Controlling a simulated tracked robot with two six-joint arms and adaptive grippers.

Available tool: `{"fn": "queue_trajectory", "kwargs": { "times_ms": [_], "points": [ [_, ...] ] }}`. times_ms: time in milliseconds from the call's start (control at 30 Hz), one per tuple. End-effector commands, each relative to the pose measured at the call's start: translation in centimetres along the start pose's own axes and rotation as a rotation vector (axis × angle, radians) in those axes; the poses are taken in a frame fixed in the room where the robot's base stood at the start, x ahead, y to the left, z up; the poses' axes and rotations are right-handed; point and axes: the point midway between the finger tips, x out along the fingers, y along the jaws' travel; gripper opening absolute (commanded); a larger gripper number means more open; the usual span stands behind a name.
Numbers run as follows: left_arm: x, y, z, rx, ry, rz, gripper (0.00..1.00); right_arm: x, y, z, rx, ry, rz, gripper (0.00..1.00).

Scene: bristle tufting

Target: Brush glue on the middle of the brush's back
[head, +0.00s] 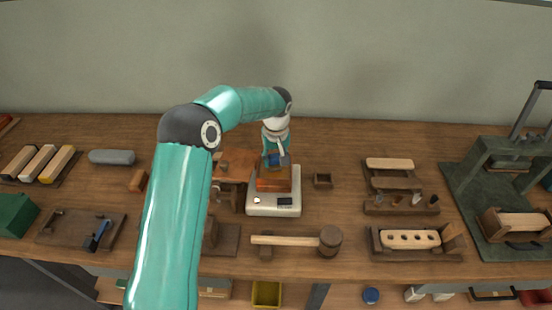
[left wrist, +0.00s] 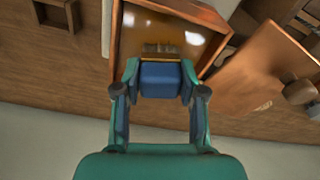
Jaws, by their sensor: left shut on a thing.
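My left gripper (head: 276,157) is shut on a short blue-handled glue brush. In the left wrist view the gripper (left wrist: 160,88) grips the blue handle (left wrist: 161,80) from both sides. Its pale brown end (left wrist: 160,48) is over or in an open wooden box (head: 273,184) with a shiny amber inside, likely glue; contact is unclear. The box (left wrist: 211,15) stands on a white scale (head: 262,207). A pale wooden brush back with several dark holes (head: 408,239) lies in a dark wooden holder at the right. No glue is discernible on it. My right gripper is not in view.
A wooden mallet (head: 329,240) lies in front, between scale and holder. A rack with tools (head: 400,204) stands behind the holder. A small empty wooden tray (head: 322,181) is right of the scale. A green press (head: 480,165) stands far right. Bare tabletop lies around the small tray.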

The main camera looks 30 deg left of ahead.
Motion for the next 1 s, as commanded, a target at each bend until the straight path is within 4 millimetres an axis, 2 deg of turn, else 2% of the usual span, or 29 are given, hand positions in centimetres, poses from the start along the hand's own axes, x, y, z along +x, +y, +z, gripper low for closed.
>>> {"fn": "queue_trajectory", "kwargs": {
  "times_ms": [1000],
  "points": [
    [0.77, 0.12, 0.12, 0.002, 0.0, 0.0, 0.13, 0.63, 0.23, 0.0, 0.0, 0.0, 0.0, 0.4]
  ]
}}
